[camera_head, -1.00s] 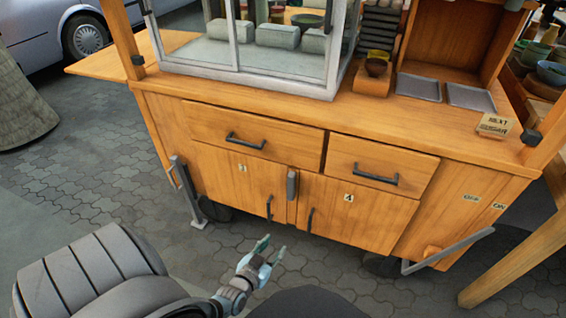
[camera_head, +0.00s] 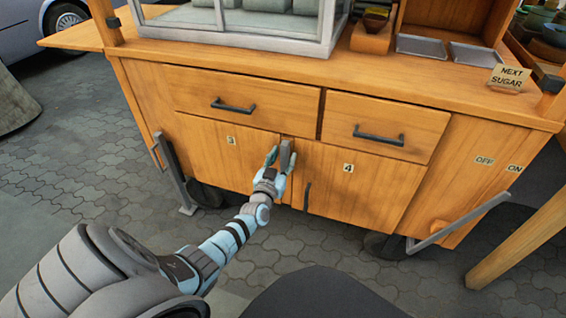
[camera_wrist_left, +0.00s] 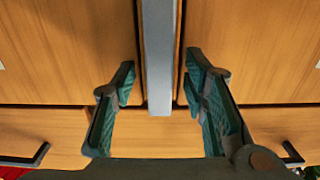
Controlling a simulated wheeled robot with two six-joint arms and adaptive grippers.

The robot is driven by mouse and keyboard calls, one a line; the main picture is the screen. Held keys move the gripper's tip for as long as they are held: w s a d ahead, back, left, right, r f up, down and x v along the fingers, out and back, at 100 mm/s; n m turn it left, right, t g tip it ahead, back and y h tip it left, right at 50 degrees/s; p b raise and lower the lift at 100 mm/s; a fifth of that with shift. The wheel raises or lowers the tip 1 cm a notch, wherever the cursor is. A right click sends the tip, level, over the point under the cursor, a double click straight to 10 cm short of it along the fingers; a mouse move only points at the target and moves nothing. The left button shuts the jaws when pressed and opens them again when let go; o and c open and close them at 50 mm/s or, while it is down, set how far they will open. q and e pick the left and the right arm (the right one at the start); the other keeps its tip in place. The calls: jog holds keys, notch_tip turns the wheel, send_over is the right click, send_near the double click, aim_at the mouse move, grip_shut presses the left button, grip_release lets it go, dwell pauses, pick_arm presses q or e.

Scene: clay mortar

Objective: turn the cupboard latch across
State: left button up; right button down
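The cupboard latch (camera_head: 286,152) is a grey upright bar between door 3 (camera_head: 225,152) and door 4 (camera_head: 360,190), just below the drawers. My left gripper (camera_head: 281,161) is open in front of it, with teal fingertips near the latch's two sides. In the left wrist view the latch (camera_wrist_left: 159,55) runs straight between the spread fingers of the left gripper (camera_wrist_left: 158,80), with a gap on each side. Whether the fingertips reach past its front face I cannot tell. The right gripper is not in view.
Two drawers with dark handles (camera_head: 233,106) (camera_head: 378,135) sit above the doors. Door 4's upright handle (camera_head: 307,196) is right of my left gripper. A grey metal leg (camera_head: 176,175) stands at the cart's left.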

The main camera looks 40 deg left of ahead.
pick_arm(q)
jog(key=shift+w, duration=0.1)
grip_shut()
